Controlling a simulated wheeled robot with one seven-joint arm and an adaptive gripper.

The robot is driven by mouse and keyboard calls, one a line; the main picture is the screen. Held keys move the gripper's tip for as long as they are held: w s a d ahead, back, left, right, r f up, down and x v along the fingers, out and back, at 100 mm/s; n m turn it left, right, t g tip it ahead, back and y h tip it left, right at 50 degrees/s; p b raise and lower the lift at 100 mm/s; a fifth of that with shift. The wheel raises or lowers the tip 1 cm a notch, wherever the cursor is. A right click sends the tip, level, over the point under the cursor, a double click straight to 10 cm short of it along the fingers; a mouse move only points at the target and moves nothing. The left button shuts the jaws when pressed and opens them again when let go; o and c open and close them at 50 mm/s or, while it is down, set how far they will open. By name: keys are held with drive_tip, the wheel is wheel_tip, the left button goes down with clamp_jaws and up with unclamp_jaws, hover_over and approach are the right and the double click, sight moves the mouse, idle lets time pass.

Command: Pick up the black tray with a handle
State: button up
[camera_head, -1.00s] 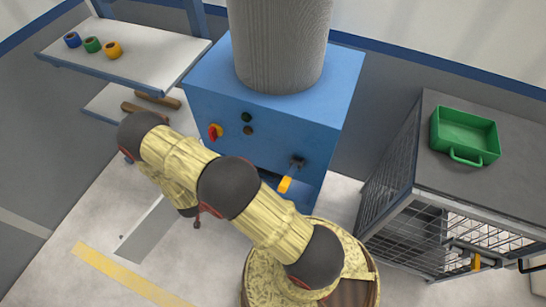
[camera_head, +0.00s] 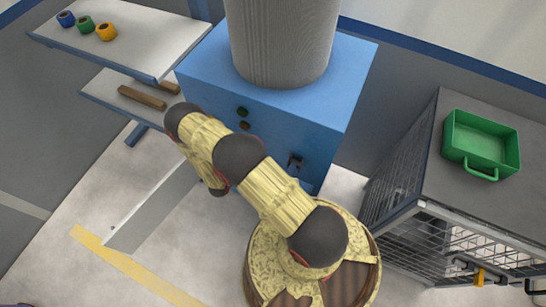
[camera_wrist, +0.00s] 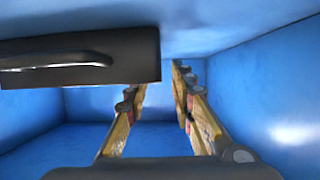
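The black tray (camera_wrist: 135,58) shows in the wrist view at the upper left, as a dark block with a shiny grey handle (camera_wrist: 60,62) along its near face. It is inside a blue-walled space, and its left part is cut off by the picture edge. My gripper (camera_wrist: 160,85) is open, with its two yellowish fingers apart and nothing seen between them. The fingers are right of the handle and lower in the picture, and the tray overlaps the left fingertip. In the head view the black tray and my gripper are hidden.
Blue walls (camera_wrist: 275,110) close in on the right and behind. In the head view a blue machine (camera_head: 280,90) carries a grey cylinder (camera_head: 280,40). A green tray (camera_head: 482,145) sits on the cage cabinet at right. A shelf (camera_head: 125,35) stands at left.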

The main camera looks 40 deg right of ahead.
drive_tip(key=shift+b+x, duration=0.75)
drive_tip(key=shift+x, duration=1.9)
drive_tip(key=shift+c, duration=1.1)
drive_tip(key=c, duration=0.4)
clamp_jaws()
